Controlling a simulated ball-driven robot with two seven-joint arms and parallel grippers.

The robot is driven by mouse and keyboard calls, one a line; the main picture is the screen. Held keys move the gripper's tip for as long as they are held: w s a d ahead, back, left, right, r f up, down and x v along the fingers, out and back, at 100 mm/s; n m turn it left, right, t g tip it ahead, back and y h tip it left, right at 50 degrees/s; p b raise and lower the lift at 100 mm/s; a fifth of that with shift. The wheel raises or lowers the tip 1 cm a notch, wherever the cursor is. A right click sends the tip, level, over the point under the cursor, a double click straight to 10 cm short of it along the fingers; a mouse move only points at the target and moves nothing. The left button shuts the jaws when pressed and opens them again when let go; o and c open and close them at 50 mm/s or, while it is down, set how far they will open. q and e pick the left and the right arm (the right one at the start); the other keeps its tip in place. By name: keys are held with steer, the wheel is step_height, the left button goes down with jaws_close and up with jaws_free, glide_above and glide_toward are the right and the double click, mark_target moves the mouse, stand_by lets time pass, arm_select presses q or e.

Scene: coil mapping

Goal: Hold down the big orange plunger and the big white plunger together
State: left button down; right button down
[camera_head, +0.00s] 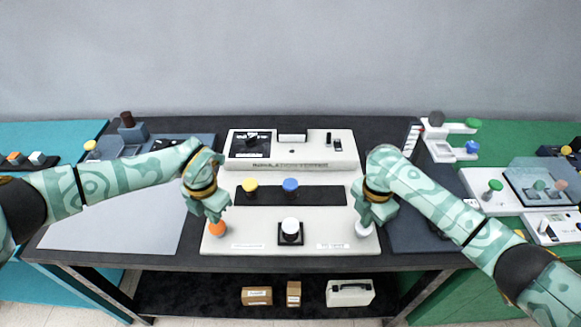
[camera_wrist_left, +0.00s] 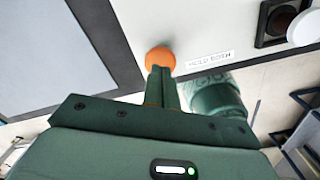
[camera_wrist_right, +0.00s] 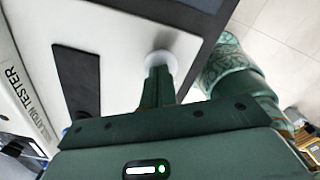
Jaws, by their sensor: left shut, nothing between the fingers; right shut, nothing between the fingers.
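The big orange plunger (camera_head: 217,229) is at the front left of the white panel (camera_head: 265,240). My left gripper (camera_head: 214,216) is shut and empty, its fingertips over the orange plunger; the left wrist view shows the tips at the orange cap (camera_wrist_left: 160,57). The big white plunger (camera_head: 363,230) is at the panel's front right. My right gripper (camera_head: 366,222) is shut and empty, its tips over it; the right wrist view shows them at the white cap (camera_wrist_right: 160,60). Both tips look to be touching the caps, but how far the plungers are pressed I cannot tell.
Between them a white-topped button (camera_head: 290,227) stands on a black square. Behind it, yellow (camera_head: 250,187) and blue (camera_head: 290,187) knobs stand on a black strip. A white tester box (camera_head: 290,150) is at the back. Grey mats lie on either side.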

arm_select(q)
steer(key=shift+f, duration=0.15)
steer(key=shift+f, duration=1.2)
arm_select(e)
steer(key=shift+f, duration=0.75)
steer(key=shift+s+f, duration=0.15)
stand_by(0.4)
